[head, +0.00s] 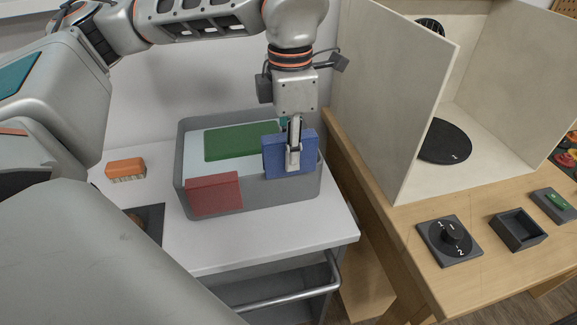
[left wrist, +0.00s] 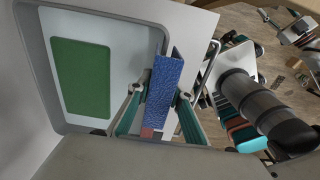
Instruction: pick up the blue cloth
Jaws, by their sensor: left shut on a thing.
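The blue cloth (head: 277,158) hangs upright at the right side of a grey bin in the head view. My left gripper (head: 293,155) comes down from above and is shut on it, one finger showing in front of the cloth. In the left wrist view the blue cloth (left wrist: 164,92) stands edge-on between the two fingers of my left gripper (left wrist: 161,95). My right gripper is not in view.
An orange brush (head: 125,168) lies left of the bin. A wooden bench (head: 480,265) with panels and a dial (head: 450,238) stands at right.

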